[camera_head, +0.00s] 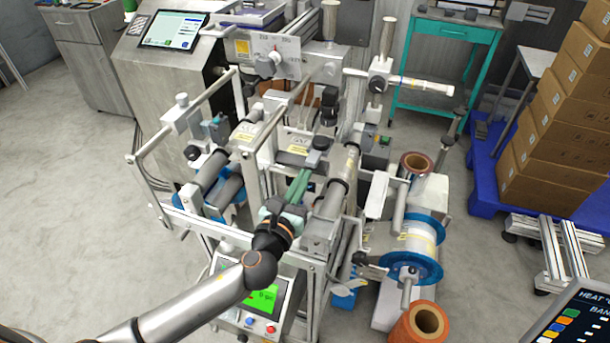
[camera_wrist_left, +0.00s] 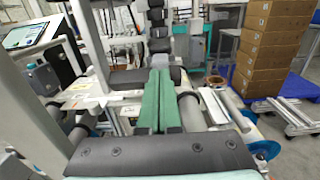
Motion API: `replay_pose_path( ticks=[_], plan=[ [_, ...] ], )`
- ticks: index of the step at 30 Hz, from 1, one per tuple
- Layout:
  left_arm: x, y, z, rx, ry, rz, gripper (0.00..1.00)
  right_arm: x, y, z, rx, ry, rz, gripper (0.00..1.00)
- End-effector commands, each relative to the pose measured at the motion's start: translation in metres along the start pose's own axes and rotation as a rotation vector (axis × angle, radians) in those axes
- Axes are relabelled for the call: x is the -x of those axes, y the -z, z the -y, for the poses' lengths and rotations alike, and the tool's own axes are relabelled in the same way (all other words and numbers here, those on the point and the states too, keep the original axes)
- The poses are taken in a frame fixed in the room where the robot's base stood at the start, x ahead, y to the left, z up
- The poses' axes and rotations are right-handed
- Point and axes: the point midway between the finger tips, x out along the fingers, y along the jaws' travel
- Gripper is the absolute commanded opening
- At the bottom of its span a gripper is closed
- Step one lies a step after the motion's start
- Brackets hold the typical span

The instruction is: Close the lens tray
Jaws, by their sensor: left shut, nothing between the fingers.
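My left gripper (camera_head: 304,174) reaches into the middle of the machine from the front. Its two green fingers lie side by side, shut and empty; they also show in the left wrist view (camera_wrist_left: 160,72). Just beyond the fingertips is a light flat part with a dark grey pad (camera_head: 292,159) and a dark rounded knob (camera_head: 320,143). This may be the lens tray, but I cannot tell for certain, nor how far it stands open. I cannot tell whether the fingertips touch it. My right gripper is not in view.
Metal rails and rollers (camera_head: 338,190) flank the gripper closely. A blue-flanged reel (camera_head: 412,262) and a copper-coloured roll (camera_head: 420,323) are at the right. A control panel with a green screen (camera_head: 262,298) is below. Stacked cartons (camera_head: 560,125) stand on a blue pallet (camera_head: 484,180).

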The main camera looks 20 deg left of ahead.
Motion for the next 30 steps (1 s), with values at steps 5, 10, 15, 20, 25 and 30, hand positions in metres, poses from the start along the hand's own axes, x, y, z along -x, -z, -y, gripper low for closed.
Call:
replay_pose_path(
  ticks=[5,10,15,20,25,30],
  plan=[
    [-0.015,0.001,0.000,0.000,0.000,0.000,0.00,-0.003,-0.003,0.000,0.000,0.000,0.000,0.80],
    [-0.018,0.000,0.000,0.001,0.000,-0.001,0.00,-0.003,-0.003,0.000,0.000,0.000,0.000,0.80],
    [-0.018,0.000,0.000,0.001,0.000,-0.001,0.00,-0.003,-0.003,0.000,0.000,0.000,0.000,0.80],
    [-0.024,0.000,0.000,0.000,-0.001,0.000,0.00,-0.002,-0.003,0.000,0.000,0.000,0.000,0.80],
    [-0.051,-0.001,0.000,-0.001,-0.001,0.001,0.00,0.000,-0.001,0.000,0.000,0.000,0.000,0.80],
    [-0.077,0.000,0.000,0.000,0.000,0.002,0.00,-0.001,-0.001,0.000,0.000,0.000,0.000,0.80]
  ],
)
